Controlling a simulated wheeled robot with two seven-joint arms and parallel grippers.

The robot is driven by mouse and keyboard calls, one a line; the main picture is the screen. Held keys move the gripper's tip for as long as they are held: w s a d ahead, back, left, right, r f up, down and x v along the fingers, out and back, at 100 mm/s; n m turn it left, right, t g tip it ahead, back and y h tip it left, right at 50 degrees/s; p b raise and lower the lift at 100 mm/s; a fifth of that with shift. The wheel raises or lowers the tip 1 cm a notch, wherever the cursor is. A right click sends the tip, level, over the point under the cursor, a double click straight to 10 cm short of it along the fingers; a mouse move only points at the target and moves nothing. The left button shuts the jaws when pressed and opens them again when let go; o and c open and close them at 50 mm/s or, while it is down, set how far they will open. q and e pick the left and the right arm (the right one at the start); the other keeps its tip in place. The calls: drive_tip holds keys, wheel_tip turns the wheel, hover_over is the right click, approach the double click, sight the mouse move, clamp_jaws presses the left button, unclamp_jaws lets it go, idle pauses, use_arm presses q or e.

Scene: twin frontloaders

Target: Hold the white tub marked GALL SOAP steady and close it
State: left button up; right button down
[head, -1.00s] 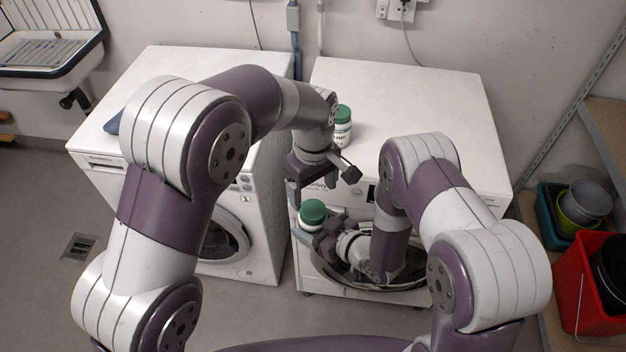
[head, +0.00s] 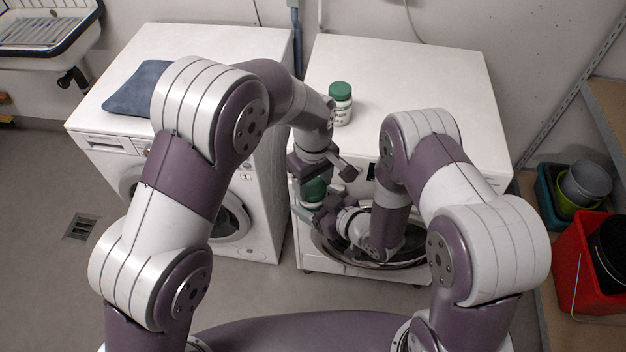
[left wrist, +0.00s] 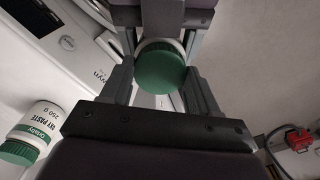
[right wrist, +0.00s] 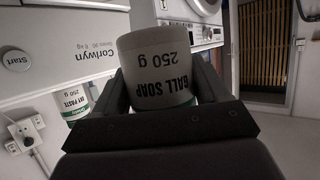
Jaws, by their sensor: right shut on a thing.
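The white tub marked GALL SOAP (right wrist: 160,68) is between the fingers of my right gripper (head: 318,213), which is shut on it. It is held in front of the right-hand machine. Its green lid (left wrist: 161,68) sits on top and also shows in the head view (head: 313,190); whether it is fully seated cannot be told. My left gripper (head: 313,180) points down from above, its open fingers on either side of the lid. A small gap seems to show beside the lid in the left wrist view.
A second white tub with a green lid (head: 340,104), marked PASTE, stands on the right-hand machine (head: 420,80). A blue cloth (head: 137,88) lies on the left-hand machine (head: 215,45). A red bucket (head: 585,265) stands at the right.

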use_arm(q)
drive_tip(key=m, duration=0.7)
drive_tip(key=o, duration=1.2)
drive_tip(key=shift+c, duration=0.2)
drive_tip(key=shift+r, duration=2.25)
